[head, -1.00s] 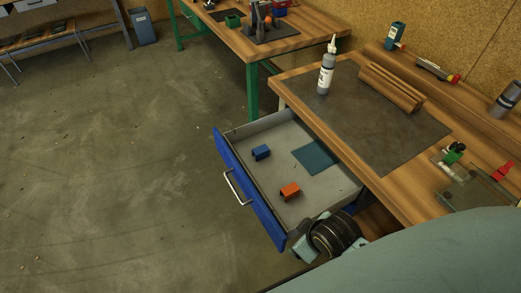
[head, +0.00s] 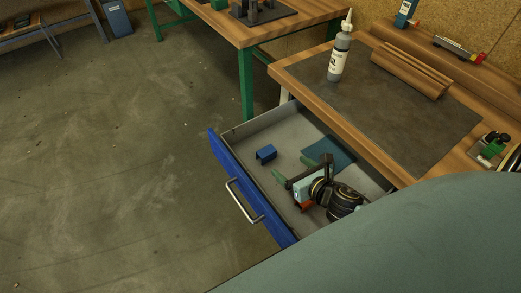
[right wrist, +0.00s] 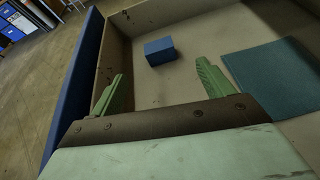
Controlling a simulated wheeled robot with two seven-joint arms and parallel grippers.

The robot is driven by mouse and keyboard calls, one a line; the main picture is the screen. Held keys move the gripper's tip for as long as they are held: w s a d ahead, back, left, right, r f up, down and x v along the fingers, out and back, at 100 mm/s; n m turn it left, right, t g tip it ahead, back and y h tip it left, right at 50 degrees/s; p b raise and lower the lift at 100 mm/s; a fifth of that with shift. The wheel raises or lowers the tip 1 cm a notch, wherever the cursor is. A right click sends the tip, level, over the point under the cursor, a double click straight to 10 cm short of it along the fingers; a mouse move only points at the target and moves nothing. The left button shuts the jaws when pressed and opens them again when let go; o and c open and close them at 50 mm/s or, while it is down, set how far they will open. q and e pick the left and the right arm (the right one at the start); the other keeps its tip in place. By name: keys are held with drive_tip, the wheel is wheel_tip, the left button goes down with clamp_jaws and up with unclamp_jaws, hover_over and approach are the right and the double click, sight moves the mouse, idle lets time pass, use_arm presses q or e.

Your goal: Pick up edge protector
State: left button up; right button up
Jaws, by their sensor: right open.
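A small blue block-like piece (head: 266,153), possibly an edge protector, lies in the open drawer (head: 228,172). An orange piece (head: 305,205) lies in the drawer too, mostly hidden by my right gripper (head: 303,169). The right gripper is open, inside or just above the drawer, its green fingers pointing toward the blue piece. In the right wrist view the blue piece (right wrist: 160,50) lies beyond and between the fingertips (right wrist: 160,72), apart from them. Nothing shows between the fingers. My left gripper is not in view.
A flat teal sheet (head: 338,152) lies in the drawer, right of the blue piece. The workbench (head: 300,85) overhangs the drawer's right side and carries a dark mat, a bottle (head: 339,57) and a wooden piece (head: 411,70). The drawer's blue front (head: 250,210) stands toward the open floor.

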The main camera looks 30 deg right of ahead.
sight(267, 151)
drive_tip(key=shift+w+f+n, duration=0.3)
drive_tip(key=shift+n, duration=0.3)
drive_tip(key=b+x, duration=0.1)
drive_tip(key=x, duration=0.6)
drive_tip(key=shift+w+a, duration=0.1)
drive_tip(key=shift+w, duration=0.05)
drive_tip(key=shift+w+f, duration=0.15)
drive_tip(key=shift+w, duration=0.25)
drive_tip(key=b+x, duration=0.1)
drive_tip(key=x, duration=0.4)
drive_tip(key=shift+a+b, duration=0.1)
drive_tip(key=shift+b, duration=0.2)
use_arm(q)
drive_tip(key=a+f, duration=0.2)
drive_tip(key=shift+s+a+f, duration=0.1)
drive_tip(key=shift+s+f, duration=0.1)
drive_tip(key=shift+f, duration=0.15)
use_arm(e)
drive_tip(key=shift+s, duration=0.1)
drive_tip(key=c, duration=1)
drive_tip(key=shift+c, duration=0.2)
